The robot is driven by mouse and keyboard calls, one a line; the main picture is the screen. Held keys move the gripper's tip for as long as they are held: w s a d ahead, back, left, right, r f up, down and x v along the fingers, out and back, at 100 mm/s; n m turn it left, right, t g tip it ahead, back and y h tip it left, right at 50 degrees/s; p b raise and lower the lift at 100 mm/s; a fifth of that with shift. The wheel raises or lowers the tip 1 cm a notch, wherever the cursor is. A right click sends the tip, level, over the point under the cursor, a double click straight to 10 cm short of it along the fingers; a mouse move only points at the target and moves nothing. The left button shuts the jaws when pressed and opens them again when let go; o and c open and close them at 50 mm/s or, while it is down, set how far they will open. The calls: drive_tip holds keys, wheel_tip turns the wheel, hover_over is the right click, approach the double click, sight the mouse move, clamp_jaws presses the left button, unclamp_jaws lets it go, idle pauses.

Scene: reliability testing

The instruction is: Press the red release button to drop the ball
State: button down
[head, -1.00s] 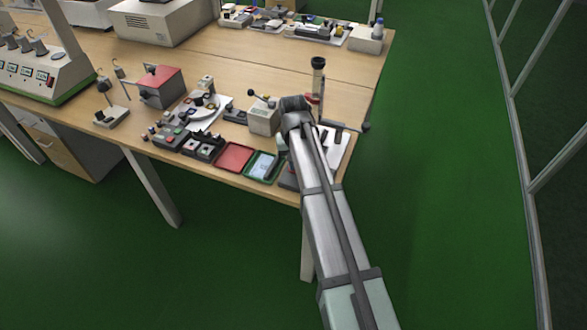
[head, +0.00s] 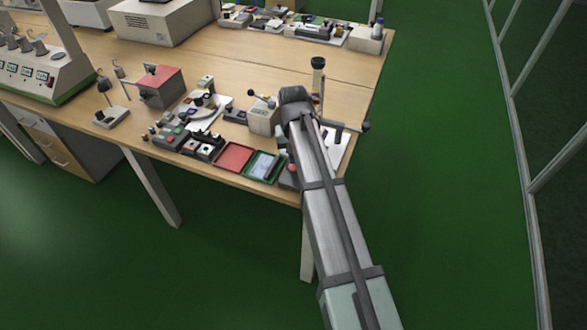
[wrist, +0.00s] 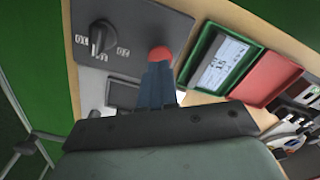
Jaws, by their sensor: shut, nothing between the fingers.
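The red button (wrist: 160,53) sits on a grey control panel (wrist: 150,22) at the top middle of the wrist view. In the head view, the red button (head: 293,168) shows as a small red spot left of my arm. My gripper (wrist: 157,67) is shut and empty, its blue-grey fingertips lined up just below the button in the wrist view. I cannot tell whether they touch it. A post with a black cup-like top (head: 318,63) stands behind my arm. I cannot make out the ball.
A black rotary knob (wrist: 100,38) is beside the button. A green-rimmed tray (wrist: 252,57) and a red tray (wrist: 278,80) lie to its right. Several devices crowd the bench (head: 235,75) left of my arm. The bench's right edge is close.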

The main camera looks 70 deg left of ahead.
sight(293, 167)
drive_tip(key=shift+r, duration=2.05)
